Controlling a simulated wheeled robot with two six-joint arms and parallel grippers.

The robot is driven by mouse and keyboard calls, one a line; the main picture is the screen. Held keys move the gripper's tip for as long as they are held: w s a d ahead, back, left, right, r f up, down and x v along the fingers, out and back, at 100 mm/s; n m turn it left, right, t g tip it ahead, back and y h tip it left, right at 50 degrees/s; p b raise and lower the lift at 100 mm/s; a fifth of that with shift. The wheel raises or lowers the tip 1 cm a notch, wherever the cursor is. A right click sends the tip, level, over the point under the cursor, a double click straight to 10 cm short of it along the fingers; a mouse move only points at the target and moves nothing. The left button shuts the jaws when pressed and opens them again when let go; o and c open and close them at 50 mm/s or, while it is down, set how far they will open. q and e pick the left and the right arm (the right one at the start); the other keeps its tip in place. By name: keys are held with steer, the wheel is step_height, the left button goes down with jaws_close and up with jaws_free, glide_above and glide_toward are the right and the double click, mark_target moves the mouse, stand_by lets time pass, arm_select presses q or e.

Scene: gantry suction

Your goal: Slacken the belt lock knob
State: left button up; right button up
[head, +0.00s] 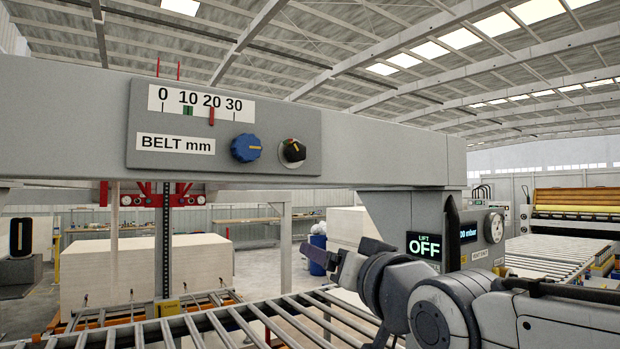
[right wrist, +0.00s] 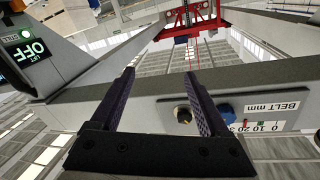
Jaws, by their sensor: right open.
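No label shows which one is the lock. Above, the scale (head: 200,103) has a green mark near 10 and a red one near 20. My right gripper (right wrist: 160,72) is open and empty. My left gripper is out of view.
The grey beam (head: 400,150) runs across the front. A lift display (head: 424,246) reads OFF beside a gauge (head: 494,227). Below are a roller conveyor (head: 230,320), pale board stacks (head: 130,262) and a red suction frame (head: 150,197).

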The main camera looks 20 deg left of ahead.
mark_target(299, 153)
step_height(299, 153, up, 13)
steer(key=s+t+y+p, duration=0.1)
steer(key=t+y, duration=0.1)
steer(key=y, duration=0.2)
steer(key=p+x, duration=0.5)
steer(key=x, duration=0.4)
steer(key=shift+s+a+p, duration=0.15)
steer(key=shift+s+p, duration=0.05)
steer(key=shift+p, duration=0.2)
steer(key=shift+w+a+p, duration=0.3)
steer(key=shift+w+a, duration=0.1)
steer(key=shift+w, duration=0.1)
